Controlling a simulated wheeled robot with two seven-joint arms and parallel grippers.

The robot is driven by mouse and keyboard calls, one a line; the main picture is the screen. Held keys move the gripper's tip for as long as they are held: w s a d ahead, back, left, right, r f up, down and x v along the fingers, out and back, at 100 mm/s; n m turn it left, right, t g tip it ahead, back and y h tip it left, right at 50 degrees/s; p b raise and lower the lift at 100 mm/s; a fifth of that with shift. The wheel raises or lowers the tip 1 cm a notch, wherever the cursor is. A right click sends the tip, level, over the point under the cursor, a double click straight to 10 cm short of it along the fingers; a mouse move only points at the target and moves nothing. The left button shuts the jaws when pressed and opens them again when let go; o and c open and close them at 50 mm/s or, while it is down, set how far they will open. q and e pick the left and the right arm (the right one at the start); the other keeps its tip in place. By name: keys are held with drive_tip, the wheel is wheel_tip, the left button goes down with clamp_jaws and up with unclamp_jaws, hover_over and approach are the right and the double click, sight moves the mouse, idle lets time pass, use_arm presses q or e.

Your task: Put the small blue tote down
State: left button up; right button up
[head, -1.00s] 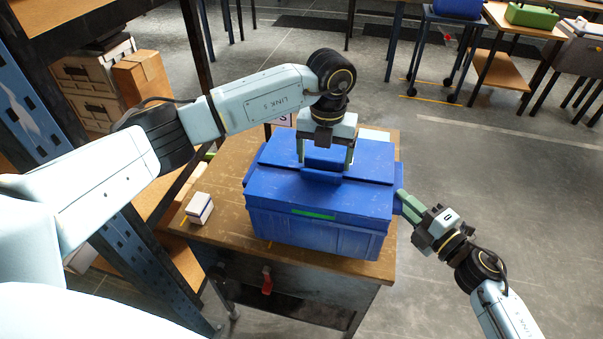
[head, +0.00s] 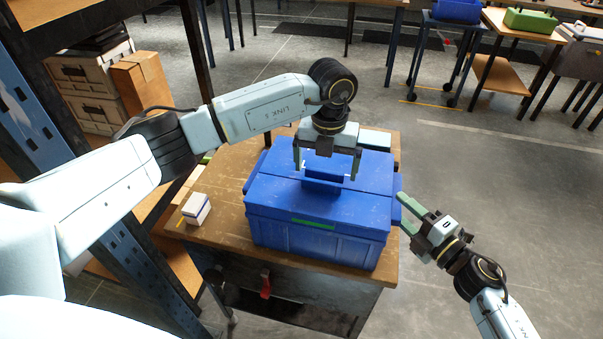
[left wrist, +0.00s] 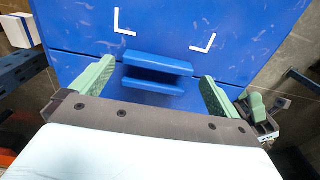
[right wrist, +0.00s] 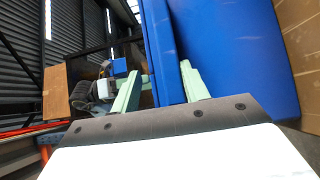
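The small blue tote (head: 320,240), lidded, sits upright on the wooden top of a workbench (head: 225,228). A blue handle (head: 322,182) stands on its lid, and a green label shows on its front. My left gripper (head: 326,172) is open over the lid; the left wrist view shows its green fingers on either side of the handle (left wrist: 157,66), with gaps. My right gripper (head: 402,209) is open at the tote's right side. In the right wrist view a blue edge of the tote (right wrist: 186,75) lies between its fingers, close to the right finger.
A small white box (head: 196,208) stands on the bench left of the tote. A blue shelf upright (head: 30,110) and cardboard boxes (head: 142,82) are at the left. Open grey floor (head: 490,190) lies to the right; further benches stand behind.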

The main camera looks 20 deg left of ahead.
use_arm(q)
drive_tip(key=shift+a, duration=0.2)
use_arm(e)
drive_tip(key=shift+r, duration=0.15)
use_arm(q)
drive_tip(key=shift+r, duration=0.25)
wheel_tip(320, 180, up, 12)
drive_tip(key=shift+f, duration=0.25)
use_arm(e)
drive_tip(key=v, duration=1.2)
drive_tip(key=shift+f, duration=0.2)
